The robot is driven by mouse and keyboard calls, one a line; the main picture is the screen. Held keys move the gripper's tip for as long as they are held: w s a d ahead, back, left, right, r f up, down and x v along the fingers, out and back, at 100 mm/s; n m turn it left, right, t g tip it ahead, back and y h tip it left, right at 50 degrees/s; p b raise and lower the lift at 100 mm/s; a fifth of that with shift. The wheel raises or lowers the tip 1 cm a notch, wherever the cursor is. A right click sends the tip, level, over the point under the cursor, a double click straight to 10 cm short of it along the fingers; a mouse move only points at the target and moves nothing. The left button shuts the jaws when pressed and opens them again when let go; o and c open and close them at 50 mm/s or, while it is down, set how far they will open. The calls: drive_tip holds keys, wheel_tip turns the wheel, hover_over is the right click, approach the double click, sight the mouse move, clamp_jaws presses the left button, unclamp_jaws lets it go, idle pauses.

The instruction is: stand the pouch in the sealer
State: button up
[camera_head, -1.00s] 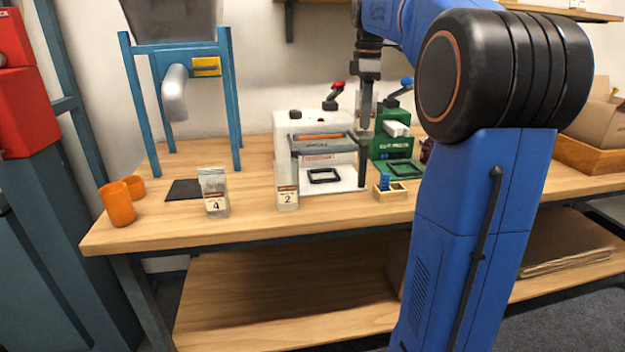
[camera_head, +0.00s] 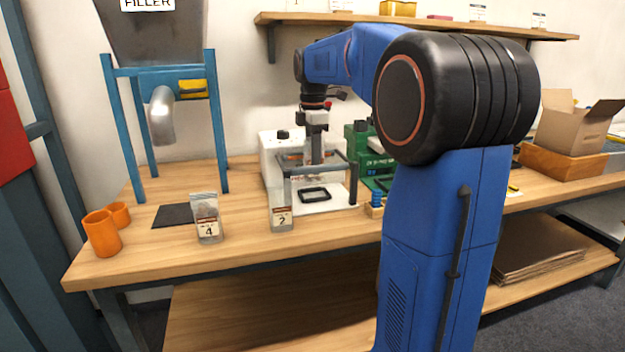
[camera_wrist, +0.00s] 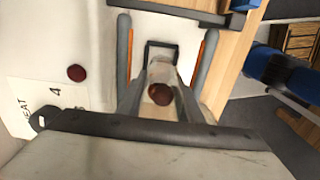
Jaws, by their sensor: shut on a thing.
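The white sealer (camera_head: 275,153) stands on the bench, with a dark upright frame and a black square holder (camera_head: 313,194) on its base. My gripper (camera_head: 316,158) points down at the sealer, behind the frame's top bar. In the wrist view my gripper (camera_wrist: 162,88) is shut on a clear pouch (camera_wrist: 164,72) with something round and dark brown showing in it. The square holder (camera_wrist: 160,45) shows just beyond the pouch, between two bars with orange strips. Whether the pouch's bottom touches the holder is hidden.
Pouches marked 4 (camera_head: 208,220) and 2 (camera_head: 281,207) stand near the bench's front; the second is close to the sealer. A green machine (camera_head: 362,160) is right of the sealer. Orange cups (camera_head: 102,235), a dark mat (camera_head: 173,215) and the filler stand (camera_head: 215,120) are at left.

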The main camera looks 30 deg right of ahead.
drive_tip(key=shift+f, duration=2.4)
drive_tip(key=shift+f, duration=0.1)
drive_tip(key=o, duration=0.8)
wheel_tip(320, 180, up, 12)
drive_tip(key=shift+r, duration=0.1)
